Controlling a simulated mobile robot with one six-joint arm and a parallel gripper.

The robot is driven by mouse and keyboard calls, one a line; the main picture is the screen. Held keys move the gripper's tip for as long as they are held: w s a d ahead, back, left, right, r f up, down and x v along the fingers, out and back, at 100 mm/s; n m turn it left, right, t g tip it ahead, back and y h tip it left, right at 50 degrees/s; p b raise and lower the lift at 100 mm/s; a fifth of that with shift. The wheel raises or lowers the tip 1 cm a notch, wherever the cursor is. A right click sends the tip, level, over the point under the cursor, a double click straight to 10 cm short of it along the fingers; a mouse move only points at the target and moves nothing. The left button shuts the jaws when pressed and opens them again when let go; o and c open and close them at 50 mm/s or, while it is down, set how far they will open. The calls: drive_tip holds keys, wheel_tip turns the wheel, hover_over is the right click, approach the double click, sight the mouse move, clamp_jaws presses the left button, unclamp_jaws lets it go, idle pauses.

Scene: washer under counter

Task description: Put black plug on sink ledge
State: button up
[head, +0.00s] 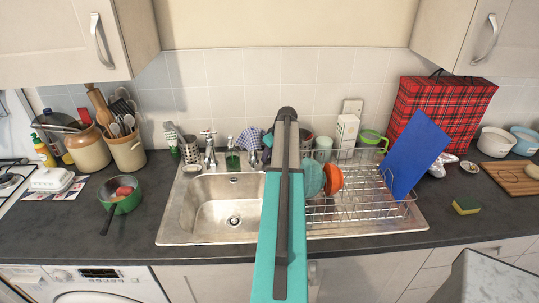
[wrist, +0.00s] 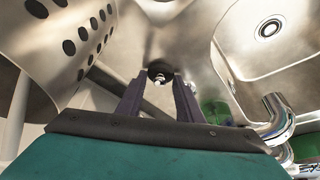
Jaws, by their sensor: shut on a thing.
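The black plug (wrist: 160,70) shows in the wrist view as a small dark round piece with a bright metal bit. It is between the tips of my gripper (wrist: 160,88), which is shut on it. The steel sink ledge (wrist: 190,35) is around and behind it; I cannot tell whether the plug touches it. The fingers and the plug cannot be made out there.
A perforated steel holder (wrist: 60,45) is close on the left in the wrist view. A chrome tap (wrist: 282,120) and green glass (wrist: 213,112) are on the right. The basin's drain (head: 234,221) is clear. A dish rack (head: 350,210) with dishes and a blue board (head: 413,150) stands right.

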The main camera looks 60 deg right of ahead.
drive_tip(key=shift+f, duration=0.15)
drive_tip(key=o, duration=1.1)
drive_tip(key=shift+c, duration=0.2)
drive_tip(key=shift+r, duration=0.25)
drive_tip(key=b+v, duration=0.3)
drive_tip(key=v, duration=0.8)
drive_tip(key=shift+s+r+b, duration=0.2)
drive_tip(key=shift+r+b, duration=0.15)
drive_tip(key=shift+r, duration=0.05)
drive_tip(key=shift+a, duration=0.1)
